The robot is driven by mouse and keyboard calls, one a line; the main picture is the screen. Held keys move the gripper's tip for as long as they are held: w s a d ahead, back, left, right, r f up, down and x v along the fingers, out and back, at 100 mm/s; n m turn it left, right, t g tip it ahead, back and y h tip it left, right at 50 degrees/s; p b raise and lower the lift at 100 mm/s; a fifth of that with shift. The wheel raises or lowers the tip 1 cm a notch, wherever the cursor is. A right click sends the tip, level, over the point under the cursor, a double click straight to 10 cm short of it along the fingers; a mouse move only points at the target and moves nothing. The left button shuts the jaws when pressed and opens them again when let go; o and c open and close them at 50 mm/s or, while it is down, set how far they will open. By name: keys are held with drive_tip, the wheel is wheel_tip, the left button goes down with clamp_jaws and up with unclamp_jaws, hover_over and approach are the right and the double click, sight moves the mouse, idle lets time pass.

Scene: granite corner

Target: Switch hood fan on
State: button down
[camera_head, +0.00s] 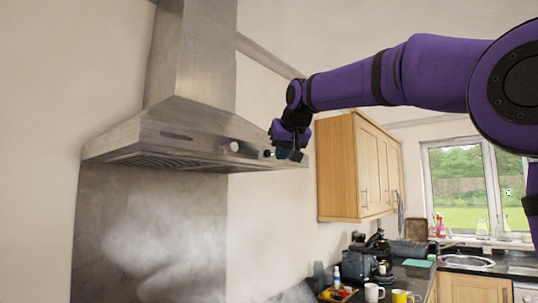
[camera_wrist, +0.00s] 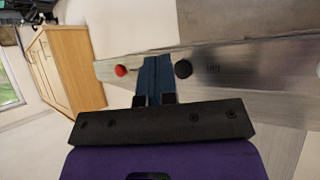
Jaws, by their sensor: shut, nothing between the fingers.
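The steel range hood (camera_head: 185,128) hangs on the wall at left in the head view. Its front strip (camera_wrist: 240,65) crosses the wrist view, with a red button (camera_wrist: 121,70), a black knob (camera_wrist: 183,69) and a white round control (camera_wrist: 318,70) cut by the right edge. A white control (camera_head: 234,146) also shows in the head view. My gripper (camera_head: 279,153) is at the strip's right end and hides part of it. In the wrist view its blue fingers (camera_wrist: 157,62) are shut and empty, between the red button and black knob. Whether they touch the strip is unclear.
A wooden wall cabinet (camera_head: 358,165) hangs right of the hood, close behind my gripper. Below are a counter with mugs (camera_head: 374,292), a tray (camera_head: 337,294) and a dark coffee machine (camera_head: 356,264). Whitish steam (camera_head: 150,240) rises before the backsplash.

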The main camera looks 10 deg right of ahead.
drive_tip(key=s+d, duration=0.1)
drive_tip(key=s, duration=0.1)
drive_tip(key=s+d, duration=0.1)
drive_tip(key=shift+s+d, duration=0.4)
